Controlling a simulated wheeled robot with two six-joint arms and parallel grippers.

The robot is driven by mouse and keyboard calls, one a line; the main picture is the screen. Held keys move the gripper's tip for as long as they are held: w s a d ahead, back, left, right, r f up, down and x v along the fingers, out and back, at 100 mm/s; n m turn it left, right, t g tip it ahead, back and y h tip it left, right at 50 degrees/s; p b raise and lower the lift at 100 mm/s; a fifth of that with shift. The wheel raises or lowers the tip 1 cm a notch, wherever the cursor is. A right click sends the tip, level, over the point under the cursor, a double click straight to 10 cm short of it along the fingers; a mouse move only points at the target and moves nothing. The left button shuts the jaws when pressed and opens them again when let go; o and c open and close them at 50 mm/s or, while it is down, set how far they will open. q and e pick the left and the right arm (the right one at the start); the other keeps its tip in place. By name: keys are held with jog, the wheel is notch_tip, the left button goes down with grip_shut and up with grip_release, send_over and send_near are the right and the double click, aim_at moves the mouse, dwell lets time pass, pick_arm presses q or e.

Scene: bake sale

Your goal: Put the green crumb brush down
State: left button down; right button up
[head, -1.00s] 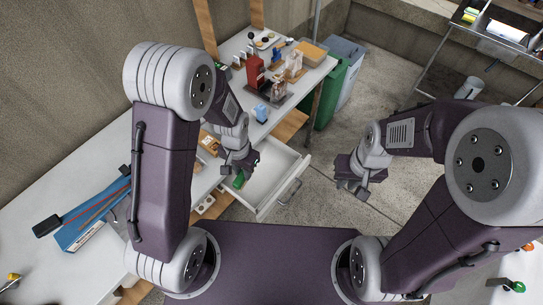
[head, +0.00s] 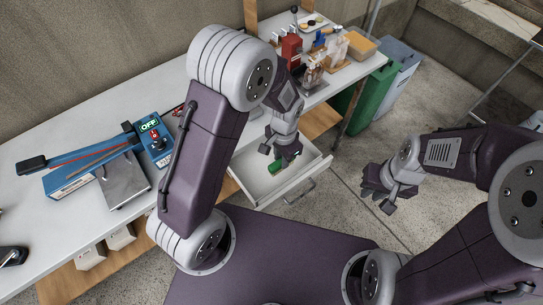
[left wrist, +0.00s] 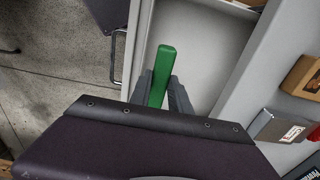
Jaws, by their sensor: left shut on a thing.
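The green crumb brush (head: 275,167) is held in my left gripper (head: 281,157), which is shut on it over the open white drawer (head: 262,192). In the left wrist view the brush's green handle (left wrist: 161,76) sticks out between the two fingers (left wrist: 172,92), with the pale drawer floor (left wrist: 196,45) beyond it. The rest of the brush is hidden by the gripper. I cannot tell whether the brush touches the drawer floor. My right gripper (head: 379,199) hangs empty over the concrete floor to the right; its finger gap is unclear.
The drawer juts out from under the white counter (head: 60,135). A blue sealer with an OFF display (head: 153,138) stands on the counter at left. Red and clear items crowd the counter's far end. Green (head: 372,95) and grey bins stand beyond it.

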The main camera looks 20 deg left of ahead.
pick_arm(q)
jog(key=w+a+f, duration=0.1)
jog(key=f, duration=0.1)
jog(key=w+a+f, duration=0.2)
jog(key=f, duration=0.1)
jog(key=w+a+f, duration=0.1)
jog(key=w+f, duration=0.1)
jog(key=shift+a+f+b, duration=0.25)
jog(key=shift+f+b, duration=0.05)
jog(key=shift+w+f, duration=0.1)
jog(key=shift+f, duration=0.15)
jog(key=shift+f, duration=0.15)
jog(key=c, duration=1.2)
grip_release()
